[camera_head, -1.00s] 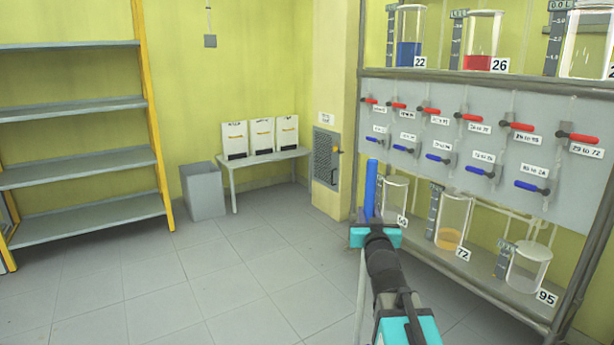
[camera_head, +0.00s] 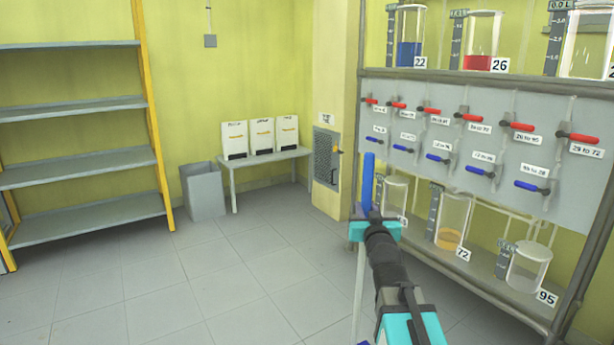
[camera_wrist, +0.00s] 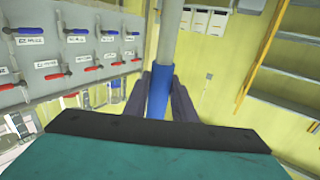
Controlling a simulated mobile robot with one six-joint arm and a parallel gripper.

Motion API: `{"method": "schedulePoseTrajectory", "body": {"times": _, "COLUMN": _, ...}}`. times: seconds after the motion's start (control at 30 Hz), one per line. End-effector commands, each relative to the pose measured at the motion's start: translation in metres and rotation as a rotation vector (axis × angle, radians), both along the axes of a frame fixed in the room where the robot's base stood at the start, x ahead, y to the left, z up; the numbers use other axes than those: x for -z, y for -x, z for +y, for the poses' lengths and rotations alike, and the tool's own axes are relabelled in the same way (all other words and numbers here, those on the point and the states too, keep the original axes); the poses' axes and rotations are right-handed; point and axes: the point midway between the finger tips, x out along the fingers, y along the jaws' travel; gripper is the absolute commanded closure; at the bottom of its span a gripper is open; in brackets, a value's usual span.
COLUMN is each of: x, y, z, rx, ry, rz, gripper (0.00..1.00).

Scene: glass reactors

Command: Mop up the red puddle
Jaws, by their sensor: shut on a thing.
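My gripper (camera_head: 372,228) is shut on the blue handle of a mop-like tool (camera_head: 368,180), in front of the reactor rack. The handle stands nearly upright, and a pale pole runs down from it. A bit of blue shows at the bottom edge below the pole; I cannot tell what it is. In the wrist view, the dark fingers (camera_wrist: 160,98) close on both sides of the blue handle (camera_wrist: 158,92). No red puddle shows on the visible floor.
The reactor rack (camera_head: 480,73) with glass vessels and red and blue valve handles stands close at right. A grey bin (camera_head: 205,195) and a table (camera_head: 270,157) with white containers stand at the back. Grey shelves (camera_head: 80,159) stand at left. The middle floor is clear.

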Motion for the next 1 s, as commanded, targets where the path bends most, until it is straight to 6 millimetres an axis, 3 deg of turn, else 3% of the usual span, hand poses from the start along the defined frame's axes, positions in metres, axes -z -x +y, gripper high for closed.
{"method": "schedulePoseTrajectory", "body": {"times": 0.07, "x": -0.008, "y": 0.0, "z": 0.0, "rx": -0.002, "ry": 0.0, "rz": -0.006, "gripper": 0.99}}
{"method": "schedulePoseTrajectory", "body": {"times": 1.0, "x": 0.015, "y": 0.0, "z": -0.008, "rx": 0.042, "ry": 0.001, "rz": -0.004, "gripper": 0.99}}
